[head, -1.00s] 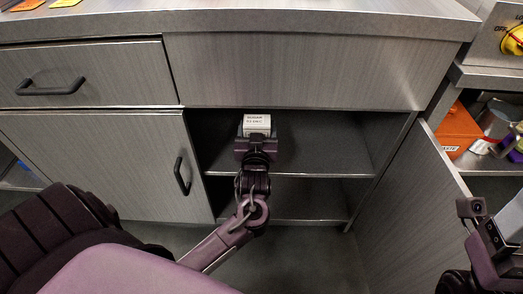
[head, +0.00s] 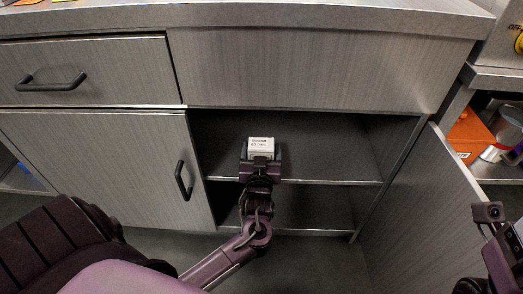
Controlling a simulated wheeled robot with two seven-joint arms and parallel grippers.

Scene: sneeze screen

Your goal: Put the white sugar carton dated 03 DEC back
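The white sugar carton (head: 261,146) is upright inside the open cabinet (head: 326,136), at the level of its upper shelf. Small dark print shows on its top, too small to read surely. My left gripper (head: 260,158) reaches into the cabinet with its fingers on both sides of the carton, and it looks closed on it. The carton's lower part is hidden by the gripper, so I cannot tell whether it touches the shelf (head: 325,181). My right gripper (head: 504,235) is partly in view at the lower right edge; its fingertips cannot be made out.
The cabinet's right door (head: 410,205) stands open, and its left door (head: 105,165) is shut. A drawer (head: 120,65) above the left door is shut. The upper shelf is bare on both sides of the carton. An orange box (head: 468,136) stands on shelving at the right.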

